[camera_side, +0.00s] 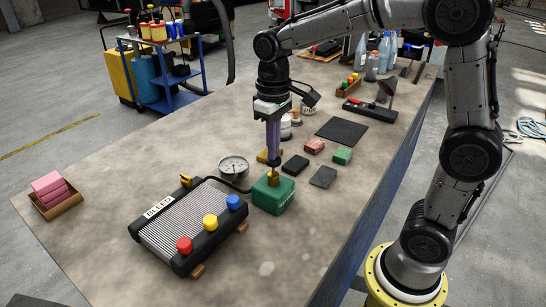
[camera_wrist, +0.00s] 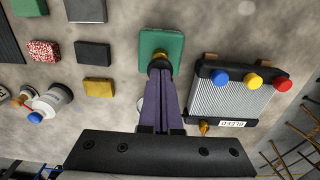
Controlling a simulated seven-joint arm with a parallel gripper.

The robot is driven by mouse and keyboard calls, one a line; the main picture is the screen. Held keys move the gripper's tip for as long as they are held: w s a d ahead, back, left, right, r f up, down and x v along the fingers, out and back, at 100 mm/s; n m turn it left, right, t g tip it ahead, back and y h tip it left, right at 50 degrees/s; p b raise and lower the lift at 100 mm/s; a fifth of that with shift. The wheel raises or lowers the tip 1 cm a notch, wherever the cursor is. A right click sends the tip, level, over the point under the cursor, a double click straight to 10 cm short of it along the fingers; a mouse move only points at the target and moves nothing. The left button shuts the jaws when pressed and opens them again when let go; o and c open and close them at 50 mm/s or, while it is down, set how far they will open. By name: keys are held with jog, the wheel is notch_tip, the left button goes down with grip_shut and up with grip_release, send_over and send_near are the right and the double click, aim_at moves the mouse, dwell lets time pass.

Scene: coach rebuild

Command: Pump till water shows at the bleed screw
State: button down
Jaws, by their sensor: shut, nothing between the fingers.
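A black hose joins radiator and box side.
A round gauge (camera_side: 233,166) stands behind the radiator. Red, yellow and blue caps (camera_side: 210,222) stick up from it. Several small blocks (camera_side: 295,165) lie behind the green box. Pink blocks (camera_side: 51,187) sit in a tray at far left. The front bench is clear.

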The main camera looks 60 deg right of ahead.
jog(key=shift+f, duration=1.15)
jog(key=shift+r, duration=0.1)
jog(key=shift+r, duration=2.05)
jog(key=shift+f, duration=0.2)
